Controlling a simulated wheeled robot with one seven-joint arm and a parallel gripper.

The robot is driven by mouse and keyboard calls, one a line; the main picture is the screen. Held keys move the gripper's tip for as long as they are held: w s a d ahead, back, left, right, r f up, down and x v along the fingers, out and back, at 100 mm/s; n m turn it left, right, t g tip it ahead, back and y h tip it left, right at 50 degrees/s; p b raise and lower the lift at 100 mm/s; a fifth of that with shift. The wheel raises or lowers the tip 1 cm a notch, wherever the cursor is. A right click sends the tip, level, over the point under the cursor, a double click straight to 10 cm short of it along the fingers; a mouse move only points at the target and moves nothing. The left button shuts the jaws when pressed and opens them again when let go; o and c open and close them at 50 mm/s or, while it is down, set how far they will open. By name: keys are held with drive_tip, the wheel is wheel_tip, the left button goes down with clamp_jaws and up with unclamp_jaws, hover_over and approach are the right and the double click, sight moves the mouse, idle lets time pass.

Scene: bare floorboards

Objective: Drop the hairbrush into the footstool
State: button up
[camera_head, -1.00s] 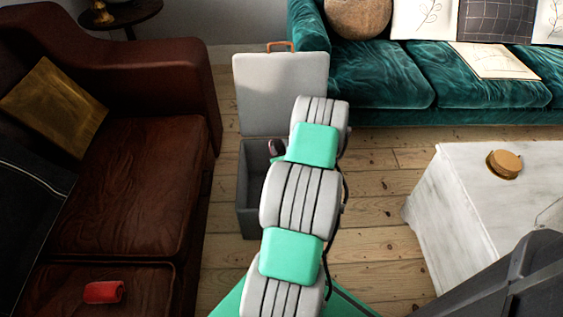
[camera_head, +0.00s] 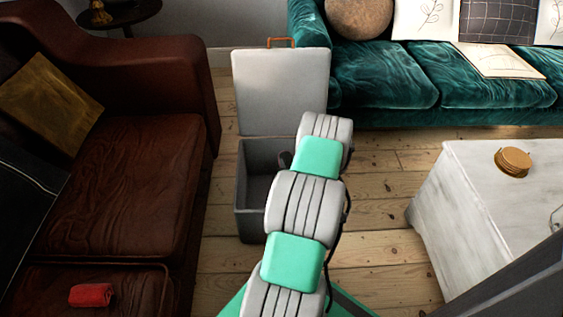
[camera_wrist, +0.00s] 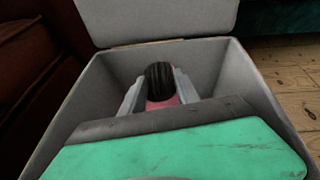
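The footstool (camera_head: 244,190) is a grey box standing on the floor, its pale lid (camera_head: 281,92) open and upright at the back. It also fills much of the wrist view (camera_wrist: 95,97). My gripper (camera_wrist: 160,88) is over the box opening, pointing down into it. The hairbrush (camera_wrist: 159,76), with dark bristles and a pink part, sits between the two fingers, which appear shut on it. In the head view my arm hides most of the gripper; a dark bit of the brush (camera_head: 285,158) shows beside the arm. The box floor looks empty where visible.
A brown leather sofa (camera_head: 130,190) stands close to the left of the footstool, with a red object (camera_head: 91,295) on it. A green sofa (camera_head: 465,90) is behind to the right. A white marble table (camera_head: 460,205) stands right, with clear floorboards between.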

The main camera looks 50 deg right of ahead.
drive_tip(key=o, duration=0.5)
drive_tip(key=p+v, duration=0.2)
drive_tip(key=v, duration=0.5)
drive_tip(key=shift+s+a+r, duration=0.2)
drive_tip(key=shift+s+r, duration=0.05)
drive_tip(key=shift+s, duration=0.05)
